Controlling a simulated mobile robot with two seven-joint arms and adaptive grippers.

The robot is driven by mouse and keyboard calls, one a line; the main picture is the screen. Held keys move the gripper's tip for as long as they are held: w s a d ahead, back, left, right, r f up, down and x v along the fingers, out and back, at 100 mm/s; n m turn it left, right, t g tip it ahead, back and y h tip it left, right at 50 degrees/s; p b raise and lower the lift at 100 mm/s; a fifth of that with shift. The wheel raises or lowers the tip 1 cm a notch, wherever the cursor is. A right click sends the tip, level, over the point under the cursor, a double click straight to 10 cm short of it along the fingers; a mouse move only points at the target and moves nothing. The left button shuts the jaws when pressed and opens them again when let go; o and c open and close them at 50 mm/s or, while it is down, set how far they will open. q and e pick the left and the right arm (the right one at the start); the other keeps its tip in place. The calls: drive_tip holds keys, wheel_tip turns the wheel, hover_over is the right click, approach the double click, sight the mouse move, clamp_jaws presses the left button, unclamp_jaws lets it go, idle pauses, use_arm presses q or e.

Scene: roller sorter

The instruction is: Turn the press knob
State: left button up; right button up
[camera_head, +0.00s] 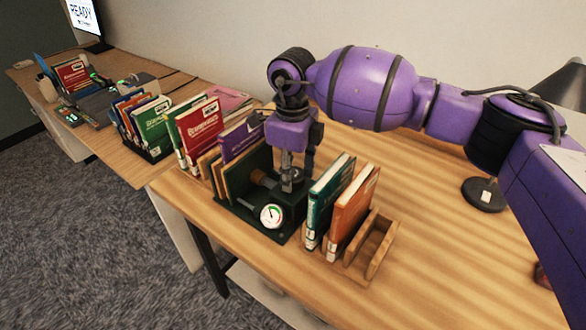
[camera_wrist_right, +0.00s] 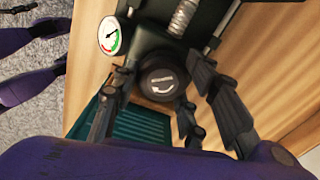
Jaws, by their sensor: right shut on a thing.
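The press (camera_head: 283,225) is a dark green frame on the table with a round white gauge (camera_head: 271,216) on its front. The press knob (camera_wrist_right: 160,83) is black and round with a white curved arrow on its face, in the upper middle of the right wrist view. My right gripper (camera_head: 290,182) comes down onto the press from above. Its fingers (camera_wrist_right: 163,92) lie on either side of the knob and are shut on it. In the head view the knob is hidden by the gripper.
A teal book (camera_head: 328,203) and an orange book (camera_head: 352,212) stand in a wooden rack (camera_head: 381,243) right of the press. Red (camera_head: 200,127) and purple books stand to its left. A black lamp base (camera_head: 484,194) stands farther right.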

drive_tip(key=shift+s+a+m+p, duration=0.15)
drive_tip(key=shift+m+p, duration=0.25)
drive_tip(key=shift+m, duration=0.4)
use_arm(q)
drive_tip(key=shift+w+d+r, duration=0.25)
drive_tip(key=shift+d+r, duration=0.15)
drive_tip(key=shift+r, duration=0.2)
use_arm(e)
drive_tip(key=shift+f, duration=0.1)
use_arm(q)
drive_tip(key=shift+s+a+f, duration=0.15)
drive_tip(key=shift+s+f, duration=0.05)
drive_tip(key=shift+s, duration=0.05)
use_arm(e)
drive_tip(key=shift+f+m, duration=0.1)
drive_tip(key=shift+m, duration=0.2)
drive_tip(key=o, duration=0.8)
drive_tip(key=shift+o, duration=1.4)
use_arm(q)
drive_tip(key=shift+w+r, duration=0.15)
drive_tip(key=shift+r, duration=0.15)
use_arm(e)
drive_tip(key=shift+r, duration=0.25)
use_arm(q)
drive_tip(key=shift+f, duration=0.1)
use_arm(e)
wheel_tip(320, 180, up, 12)
